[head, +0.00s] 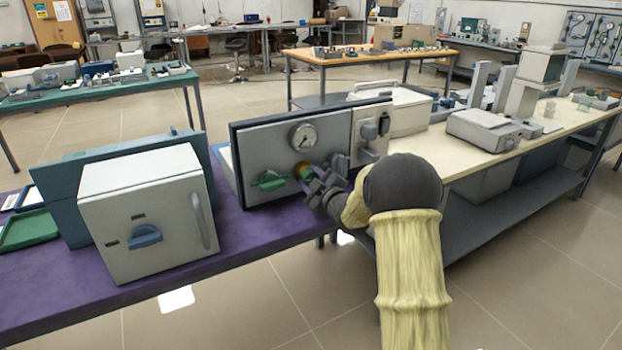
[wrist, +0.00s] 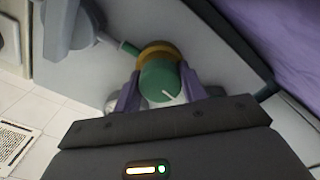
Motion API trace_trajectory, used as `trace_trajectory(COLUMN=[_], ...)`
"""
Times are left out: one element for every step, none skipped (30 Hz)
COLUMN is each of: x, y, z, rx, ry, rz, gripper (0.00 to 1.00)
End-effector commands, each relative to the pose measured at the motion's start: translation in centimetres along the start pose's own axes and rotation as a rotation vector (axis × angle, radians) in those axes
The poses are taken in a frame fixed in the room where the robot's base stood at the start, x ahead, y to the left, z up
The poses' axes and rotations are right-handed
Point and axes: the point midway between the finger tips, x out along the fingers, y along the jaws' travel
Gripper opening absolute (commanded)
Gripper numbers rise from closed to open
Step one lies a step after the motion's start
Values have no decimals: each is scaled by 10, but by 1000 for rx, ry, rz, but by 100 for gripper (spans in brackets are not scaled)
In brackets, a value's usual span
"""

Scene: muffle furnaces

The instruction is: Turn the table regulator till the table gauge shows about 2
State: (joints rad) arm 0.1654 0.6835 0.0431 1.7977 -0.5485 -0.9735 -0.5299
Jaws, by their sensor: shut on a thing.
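The table regulator is a green knob with a brass-coloured collar (head: 303,171), set low on the grey panel (head: 260,150) on the purple table. In the wrist view the green knob (wrist: 159,82) shows a white pointer line towards the lower right. My gripper (head: 318,182) reaches the panel from the front right. In the wrist view its purple fingers (wrist: 158,92) are on both sides of the knob, shut on it. The table gauge (head: 303,137) is a round white dial above the knob. Its needle and numbers are too small to read.
A green lever valve (head: 268,181) sits left of the knob. A grey switch box (head: 371,132) is on the panel's right. A white furnace (head: 147,213) stands on the purple table (head: 252,227) at left. A pale bench (head: 478,165) with apparatus extends right.

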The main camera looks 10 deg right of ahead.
Motion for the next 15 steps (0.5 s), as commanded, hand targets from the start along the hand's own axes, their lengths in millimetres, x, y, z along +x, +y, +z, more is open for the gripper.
trace_trajectory(x=[0, 0, 0, 0, 0, -1, 0, 0, 0, 0, -1, -1, -1, -1, -1], y=[0, -1, -1, -1, 0, 0, 0, 0, 0, 0, 0, 0, 0, 0, 0], z=[1, 0, 0, 1, 1, 1, 1, 1, 0, 0, 0, 0, 0, 0, 0], rx=[33, 56, 87, 111, 137, 172, 199, 226, 264, 293, 322, 360, 388, 416, 455], ry=[-2, -2, -2, -2, -3, -3, -3, -3, -3, -3, -3, -3, -4, -4, -3], rz=[-2, -2, -3, -2, -2, -2, -2, -2, -3, -3, -3, -2, -2, -2, -3], gripper=[18, 18, 18, 18, 18, 18, 18, 18, 18, 18, 18, 18, 18, 18, 18])
